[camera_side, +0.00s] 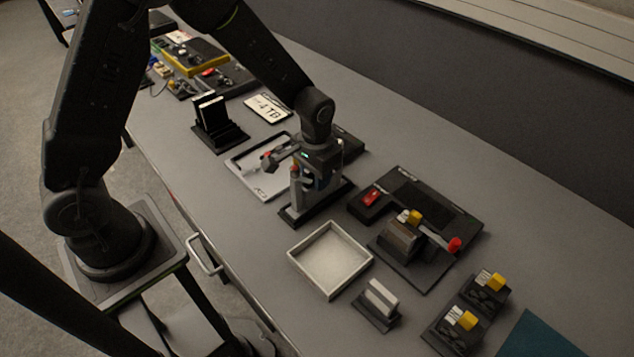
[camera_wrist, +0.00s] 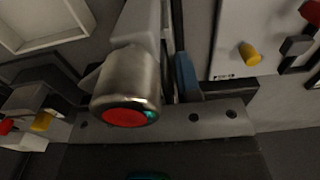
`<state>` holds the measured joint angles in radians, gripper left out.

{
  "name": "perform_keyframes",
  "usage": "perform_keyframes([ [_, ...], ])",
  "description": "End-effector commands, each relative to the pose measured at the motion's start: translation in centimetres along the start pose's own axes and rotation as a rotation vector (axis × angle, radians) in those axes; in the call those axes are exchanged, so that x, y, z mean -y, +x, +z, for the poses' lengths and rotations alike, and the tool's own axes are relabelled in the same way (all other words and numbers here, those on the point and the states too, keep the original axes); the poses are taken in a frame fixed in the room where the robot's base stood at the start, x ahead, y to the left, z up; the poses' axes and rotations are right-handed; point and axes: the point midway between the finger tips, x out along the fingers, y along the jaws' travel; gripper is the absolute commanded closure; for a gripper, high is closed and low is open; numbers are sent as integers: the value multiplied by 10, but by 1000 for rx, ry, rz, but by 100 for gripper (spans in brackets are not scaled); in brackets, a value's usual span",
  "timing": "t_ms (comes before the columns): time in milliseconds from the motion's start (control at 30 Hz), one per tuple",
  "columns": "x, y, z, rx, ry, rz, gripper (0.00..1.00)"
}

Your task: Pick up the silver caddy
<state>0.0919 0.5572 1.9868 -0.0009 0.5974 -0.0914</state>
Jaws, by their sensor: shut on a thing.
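My gripper (camera_side: 314,180) points down over a black base (camera_side: 322,208) near the middle of the bench. It is shut on a grey, silver-looking upright piece (camera_side: 318,197), apparently the silver caddy, standing at the base. The jaws hide much of it, and I cannot tell whether it is clear of the base. In the wrist view a brushed silver cylinder with a red end face (camera_wrist: 125,95) fills the near middle, with a blue part (camera_wrist: 187,75) beside it. A thin pale edge between them may be the held piece.
A shallow square tray (camera_side: 329,260) lies in front, empty. A pale block in a black holder (camera_side: 379,300) stands nearby. A black board with a red switch (camera_side: 425,220) lies to the right, and a black dock (camera_side: 218,124) stands behind left.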

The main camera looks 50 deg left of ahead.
Motion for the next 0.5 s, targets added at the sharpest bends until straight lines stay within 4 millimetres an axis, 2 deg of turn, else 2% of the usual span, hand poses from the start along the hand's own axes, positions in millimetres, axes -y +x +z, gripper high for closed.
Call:
perform_keyframes([
  [233, 0, -9, -1, -4, 0, 0, 91],
  [500, 0, -35, -1, -5, 0, 0, 91],
])
